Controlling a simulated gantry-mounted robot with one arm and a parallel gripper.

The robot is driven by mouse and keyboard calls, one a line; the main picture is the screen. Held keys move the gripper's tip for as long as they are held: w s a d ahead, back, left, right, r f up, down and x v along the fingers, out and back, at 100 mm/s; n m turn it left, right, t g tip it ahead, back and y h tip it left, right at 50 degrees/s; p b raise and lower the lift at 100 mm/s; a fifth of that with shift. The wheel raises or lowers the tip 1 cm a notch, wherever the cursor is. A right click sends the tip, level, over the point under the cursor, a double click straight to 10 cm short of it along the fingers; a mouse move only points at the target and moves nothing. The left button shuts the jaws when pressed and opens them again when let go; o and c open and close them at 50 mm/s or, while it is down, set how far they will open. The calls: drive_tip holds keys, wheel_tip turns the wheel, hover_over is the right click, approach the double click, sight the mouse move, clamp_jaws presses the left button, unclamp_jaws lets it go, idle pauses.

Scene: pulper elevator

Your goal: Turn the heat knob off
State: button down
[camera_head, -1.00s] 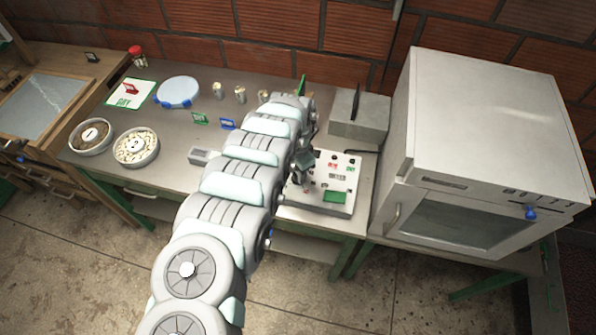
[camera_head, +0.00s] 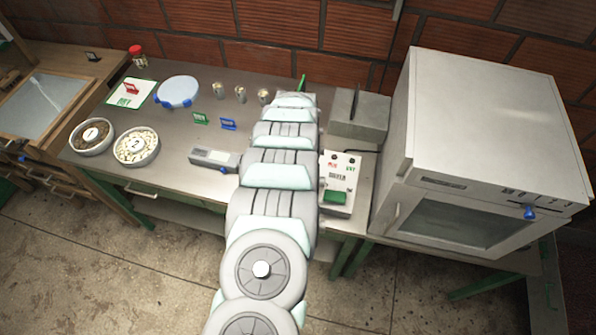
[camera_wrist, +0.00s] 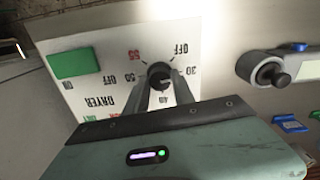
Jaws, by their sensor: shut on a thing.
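In the wrist view, the white dryer panel (camera_wrist: 115,85) appears upside down, with OFF, 30, 40 and 55 marked around the black heat knob (camera_wrist: 160,74). My gripper (camera_wrist: 161,88) is shut on the heat knob, with a finger on each side of it. The knob's pointer cannot be made out.
A grey box (camera_head: 360,115) stands behind the panel, and a large white oven (camera_head: 490,120) stands to the right. A small grey device (camera_head: 214,160) lies left of my arm. Two bowls (camera_head: 91,150) (camera_head: 135,162) and several jars sit farther left on the table.

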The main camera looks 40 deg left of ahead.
drive_tip(key=n, duration=0.3)
drive_tip(key=shift+n, duration=0.4)
drive_tip(key=shift+n+b, duration=0.3)
drive_tip(key=shift+n, duration=1.6)
drive_tip(key=c, duration=1.1)
unclamp_jaws()
drive_tip(key=shift+o, duration=0.2)
wheel_tip(320, 180, up, 11)
